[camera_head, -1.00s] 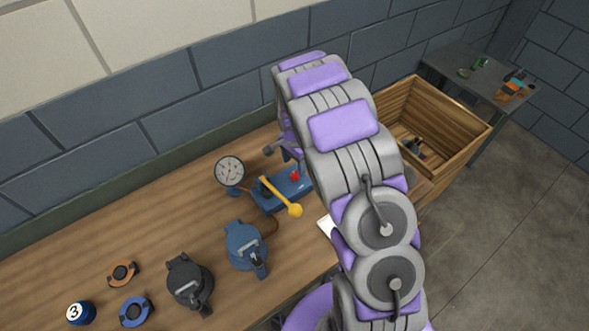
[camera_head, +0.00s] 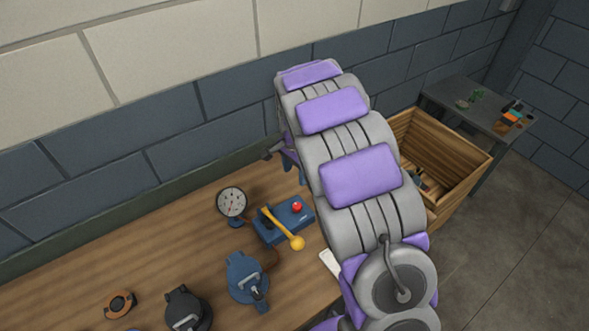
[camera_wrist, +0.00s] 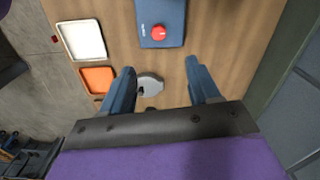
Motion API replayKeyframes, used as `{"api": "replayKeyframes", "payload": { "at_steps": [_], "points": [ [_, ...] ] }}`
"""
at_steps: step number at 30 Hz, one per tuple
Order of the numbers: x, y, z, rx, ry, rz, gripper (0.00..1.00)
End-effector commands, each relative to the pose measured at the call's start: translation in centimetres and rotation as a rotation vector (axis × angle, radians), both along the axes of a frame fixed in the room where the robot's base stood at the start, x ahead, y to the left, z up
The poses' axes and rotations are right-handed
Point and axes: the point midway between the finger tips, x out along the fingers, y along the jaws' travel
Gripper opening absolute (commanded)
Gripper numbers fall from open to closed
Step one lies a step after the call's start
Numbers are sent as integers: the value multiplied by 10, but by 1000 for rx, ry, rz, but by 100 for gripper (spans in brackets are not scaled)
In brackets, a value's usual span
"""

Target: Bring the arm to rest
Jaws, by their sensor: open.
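My gripper (camera_wrist: 160,72) is open in the wrist view, its two blue fingers spread above the wooden bench. Nothing is held between them. A grey round part (camera_wrist: 150,86) lies on the bench beyond and between the fingers; I cannot tell its height exactly. In the head view my arm (camera_head: 345,165) reaches up and away over the bench's right end. It hides most of the gripper there.
A blue box with a red button (camera_wrist: 160,25) is ahead of the fingers; a yellow lever (camera_head: 283,228) and gauge (camera_head: 231,202) stand near it. White (camera_wrist: 82,40) and orange (camera_wrist: 97,79) trays lie left. A wooden crate (camera_head: 455,165) stands right of my arm.

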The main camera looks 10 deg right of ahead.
Motion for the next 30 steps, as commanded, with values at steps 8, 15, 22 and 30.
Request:
{"api": "replayKeyframes", "payload": {
  "at_steps": [8, 15, 22, 30],
  "points": [
    [-1, 0, 1, -1, 0, 3, 61],
    [-31, -8, 22, -11, 10, 75, 61],
    [-84, -16, 49, -17, 34, 200, 61],
    [-151, -20, 71, -8, 63, 362, 61]
  ]
}}
